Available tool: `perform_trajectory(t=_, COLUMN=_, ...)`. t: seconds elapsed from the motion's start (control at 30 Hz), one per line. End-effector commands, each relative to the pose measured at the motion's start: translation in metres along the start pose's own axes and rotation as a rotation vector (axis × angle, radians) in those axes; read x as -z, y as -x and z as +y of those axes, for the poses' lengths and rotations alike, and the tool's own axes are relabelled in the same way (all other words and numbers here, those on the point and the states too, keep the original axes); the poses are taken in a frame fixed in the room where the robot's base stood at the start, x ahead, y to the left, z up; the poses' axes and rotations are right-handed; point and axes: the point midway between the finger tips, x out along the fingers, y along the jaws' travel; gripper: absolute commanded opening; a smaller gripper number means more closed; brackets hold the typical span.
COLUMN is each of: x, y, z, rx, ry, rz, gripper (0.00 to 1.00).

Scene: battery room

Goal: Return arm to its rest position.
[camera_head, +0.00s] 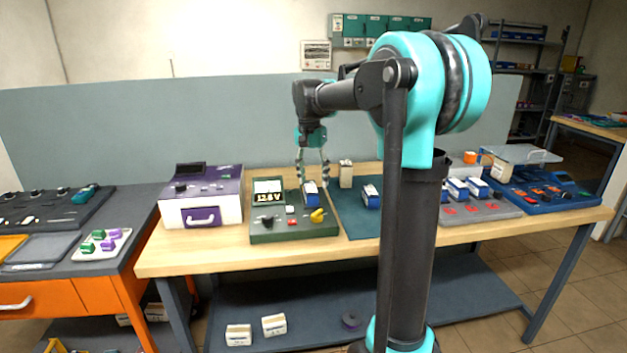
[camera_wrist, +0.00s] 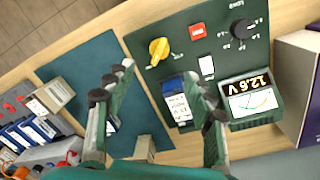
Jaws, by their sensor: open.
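My gripper (camera_head: 312,180) is at the end of my arm, pointing down above the green tester panel (camera_head: 262,233) on the wooden bench. Its fingers are apart in the wrist view (camera_wrist: 160,115), with nothing held between them. A blue and white battery (camera_head: 310,194) stands on the tester at its right side, just below the fingertips. It also shows between the fingers in the wrist view (camera_wrist: 178,102). The tester's display reads about 12.8 V in the head view and 12.6 V in the wrist view. My arm hides part of the bench.
A purple and white case (camera_head: 201,197) stands left of the tester. A dark mat (camera_head: 352,222) lies to its right, with a blue battery (camera_head: 371,196) and a pale box (camera_head: 346,174) nearby. A grey tray (camera_head: 478,212) with several batteries is farther right. A blue-grey partition (camera_head: 150,125) stands behind.

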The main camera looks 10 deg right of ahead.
Motion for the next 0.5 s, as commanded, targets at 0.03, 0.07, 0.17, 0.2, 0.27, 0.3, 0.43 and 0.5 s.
perform_trajectory(t=0.03, x=0.0, y=0.0, z=0.0, rx=0.0, ry=0.0, rz=0.0, gripper=0.54)
perform_trajectory(t=0.07, x=-0.001, y=-0.001, z=0.001, rx=0.001, ry=0.002, rz=0.001, gripper=0.54)
perform_trajectory(t=0.17, x=-0.005, y=-0.01, z=0.007, rx=0.013, ry=0.024, rz=0.011, gripper=0.54)
perform_trajectory(t=0.2, x=-0.01, y=-0.018, z=0.013, rx=0.023, ry=0.043, rz=0.02, gripper=0.54)
perform_trajectory(t=0.27, x=-0.019, y=-0.034, z=0.024, rx=0.043, ry=0.081, rz=0.04, gripper=0.54)
perform_trajectory(t=0.3, x=-0.027, y=-0.047, z=0.034, rx=0.058, ry=0.114, rz=0.057, gripper=0.54)
perform_trajectory(t=0.43, x=-0.061, y=-0.099, z=0.07, rx=0.109, ry=0.24, rz=0.13, gripper=0.54)
perform_trajectory(t=0.5, x=-0.081, y=-0.128, z=0.091, rx=0.133, ry=0.309, rz=0.175, gripper=0.54)
